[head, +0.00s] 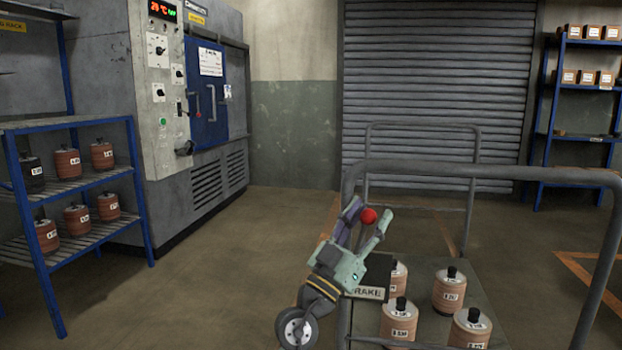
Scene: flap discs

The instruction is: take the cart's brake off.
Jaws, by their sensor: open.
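The cart (480,169) has grey tubular rails and a low deck, and stands at the front right. A sign reading "BRAKE" (373,292) is on its near left side, partly covered by my gripper. A red ball knob (369,215) shows just above the sign, and I take it for the brake lever's end. The lever's shaft is hidden. My gripper (370,212) is open, its two fingers pointing up and away, with the red knob between the fingertips in the picture. I cannot tell whether the fingers touch it.
Several brown labelled canisters (449,290) with black tops stand on the cart's deck. A blue rack (138,190) with similar pieces is at the left, beside a grey oven (163,110) with a blue door. A roller shutter (430,80) closes the back. The floor between rack and cart is clear.

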